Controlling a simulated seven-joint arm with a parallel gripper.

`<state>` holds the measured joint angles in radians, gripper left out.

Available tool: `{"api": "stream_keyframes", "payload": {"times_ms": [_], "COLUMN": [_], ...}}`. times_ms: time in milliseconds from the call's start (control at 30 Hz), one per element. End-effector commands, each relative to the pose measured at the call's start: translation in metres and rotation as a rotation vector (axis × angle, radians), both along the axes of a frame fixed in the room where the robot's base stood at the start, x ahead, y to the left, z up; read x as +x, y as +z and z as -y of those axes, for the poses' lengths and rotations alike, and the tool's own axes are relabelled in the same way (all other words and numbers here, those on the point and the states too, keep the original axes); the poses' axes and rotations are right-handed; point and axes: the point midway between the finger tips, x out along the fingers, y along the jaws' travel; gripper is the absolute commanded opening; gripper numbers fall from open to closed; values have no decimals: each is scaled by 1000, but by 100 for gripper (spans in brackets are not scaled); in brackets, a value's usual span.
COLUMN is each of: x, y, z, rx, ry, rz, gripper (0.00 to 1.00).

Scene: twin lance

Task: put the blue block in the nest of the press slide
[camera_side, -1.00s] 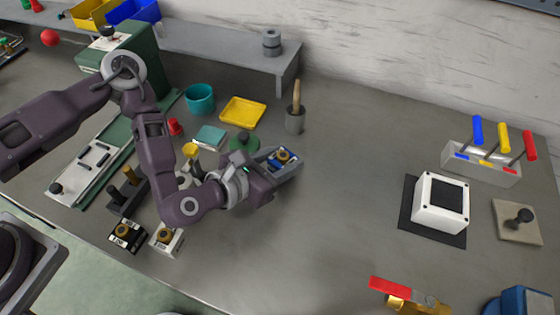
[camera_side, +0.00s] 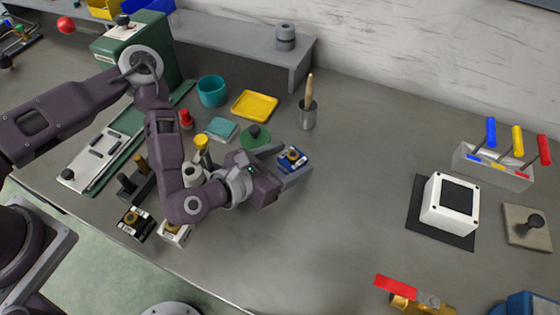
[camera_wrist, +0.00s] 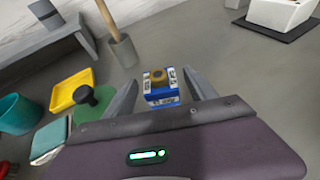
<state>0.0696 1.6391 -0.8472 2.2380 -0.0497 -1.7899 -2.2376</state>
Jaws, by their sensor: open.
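The blue block (camera_side: 292,159), with white labels and a brass knob on top, sits upright on the grey bench. It also shows in the wrist view (camera_wrist: 161,90). My gripper (camera_side: 295,157) is open, with one finger on each side of the block. In the wrist view, gaps show between the block and both fingers (camera_wrist: 160,77). The green press (camera_side: 142,45) stands at the back left. A pale slide plate (camera_side: 98,165) with dark bars and a black knob lies in front of it. I cannot make out the nest for certain.
A pot with a wooden handle (camera_side: 308,117), a yellow tray (camera_side: 255,105) and a teal cup (camera_side: 212,92) stand behind the gripper. A black block (camera_side: 136,224) and a white block (camera_side: 175,234) stand at the front left.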

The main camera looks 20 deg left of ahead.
Motion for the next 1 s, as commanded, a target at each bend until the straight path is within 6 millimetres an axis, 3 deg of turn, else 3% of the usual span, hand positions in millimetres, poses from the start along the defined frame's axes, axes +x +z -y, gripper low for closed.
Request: {"api": "stream_keyframes", "payload": {"times_ms": [167,400,833,933,1000], "x": [-35,-51,-48,-35,-22], "y": [15,21,28,47,69], "z": [-13,-18,-20,-15,-15], "rx": [0,4,28,186,391], "ry": [-5,-11,-23,-144,-287], "rz": [-4,0,13,71,140], "gripper": [65,65,65,65,65]}}
